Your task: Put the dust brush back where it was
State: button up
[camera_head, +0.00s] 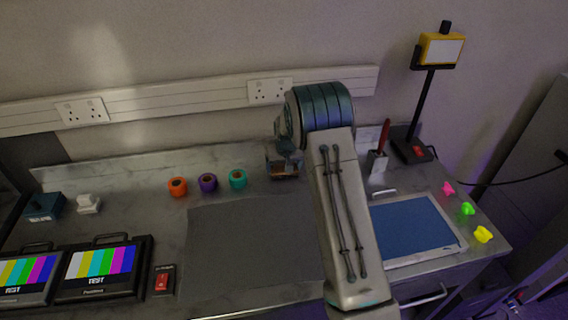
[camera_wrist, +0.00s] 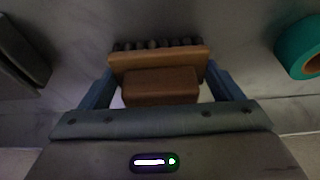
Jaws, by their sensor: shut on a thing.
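The dust brush (camera_wrist: 160,85) is a brown wooden block with a row of dark bristles on its far side in the wrist view. My gripper (camera_wrist: 160,92) is shut on it, with a blue finger on either side. In the head view my gripper (camera_head: 284,165) is low over the back of the bench, right of the teal tape roll (camera_head: 237,178). The brush there is small, dark and partly hidden by my gripper. I cannot tell whether it touches the bench.
Purple (camera_head: 208,182) and orange (camera_head: 177,187) rolls stand further left. A dark grey mat (camera_head: 250,240) lies clear in front. A red-handled tool in a holder (camera_head: 378,161), a lamp (camera_head: 428,95) and a blue-topped panel (camera_head: 415,228) are on the right. Wall sockets (camera_head: 270,90) run behind.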

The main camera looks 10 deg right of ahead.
jog(key=shift+f, duration=0.1)
jog(key=shift+f+b, duration=0.15)
jog(key=shift+b, duration=0.15)
jog(key=o, duration=0.9)
jog(key=shift+c, duration=0.2)
jog(key=shift+r, duration=0.2)
